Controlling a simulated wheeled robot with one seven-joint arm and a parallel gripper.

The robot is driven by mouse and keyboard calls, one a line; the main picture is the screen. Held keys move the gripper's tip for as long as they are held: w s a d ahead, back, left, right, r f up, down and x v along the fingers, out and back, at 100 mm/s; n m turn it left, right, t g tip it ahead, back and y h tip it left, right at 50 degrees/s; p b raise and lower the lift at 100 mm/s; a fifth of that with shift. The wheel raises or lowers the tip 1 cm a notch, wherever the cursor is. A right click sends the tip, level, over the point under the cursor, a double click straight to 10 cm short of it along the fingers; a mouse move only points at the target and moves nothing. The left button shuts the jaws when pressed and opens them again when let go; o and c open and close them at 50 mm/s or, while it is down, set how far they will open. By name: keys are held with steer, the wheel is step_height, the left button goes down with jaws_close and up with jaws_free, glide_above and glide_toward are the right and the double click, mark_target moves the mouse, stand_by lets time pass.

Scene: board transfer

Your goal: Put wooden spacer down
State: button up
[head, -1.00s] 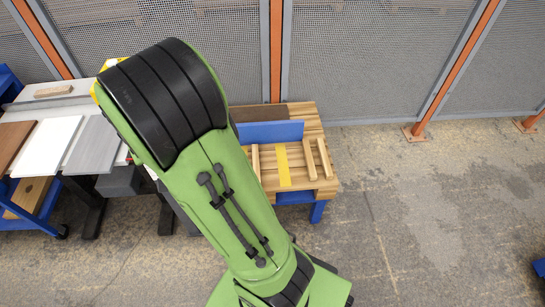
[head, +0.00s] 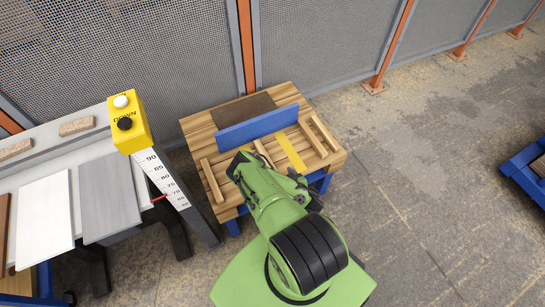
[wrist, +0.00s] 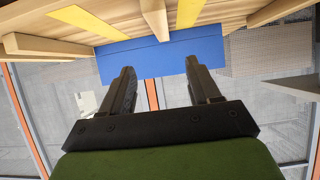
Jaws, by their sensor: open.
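A short wooden spacer (head: 264,153) lies on the slatted wooden table, just beyond my gripper in the head view. In the wrist view this spacer (wrist: 154,18) appears at the top middle, between two yellow strips. My gripper (wrist: 160,68) is open, with nothing between its two black fingers. The fingers are apart from the spacer and point toward the blue upright board (wrist: 160,48). In the head view my arm hides most of the gripper and part of the table.
The wooden table (head: 195,128) also bears a spacer at the left (head: 213,181), longer pieces at the right (head: 314,138), a yellow strip (head: 290,151) and the blue board (head: 258,130). A bench with a yellow button box (head: 128,124) stands left. A mesh fence stands behind.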

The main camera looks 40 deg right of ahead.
mark_target(267, 159)
steer(key=b+x, duration=0.2)
steer(key=x, duration=0.3)
steer(key=b+x, duration=0.3)
steer(key=x, duration=0.2)
steer(key=b+x, duration=0.2)
steer(key=x, duration=0.3)
steer(key=shift+s+a+f+b, duration=0.15)
steer(key=shift+s+f+b, duration=0.1)
steer(key=shift+b, duration=0.1)
steer(key=shift+w, duration=0.45)
jaws_close()
step_height(267, 159, up, 10)
steer(key=p, duration=0.6)
steer(key=w+a+r+p, duration=0.4)
steer(key=a+r, duration=0.5)
steer(key=r, duration=0.3)
steer(key=a+r+n+y+p, duration=0.3)
steer(key=a+r+p, duration=0.1)
steer(key=a+r, duration=1)
steer(key=a, duration=0.4)
steer(key=shift+s+a, duration=0.2)
steer(key=shift+a, duration=0.1)
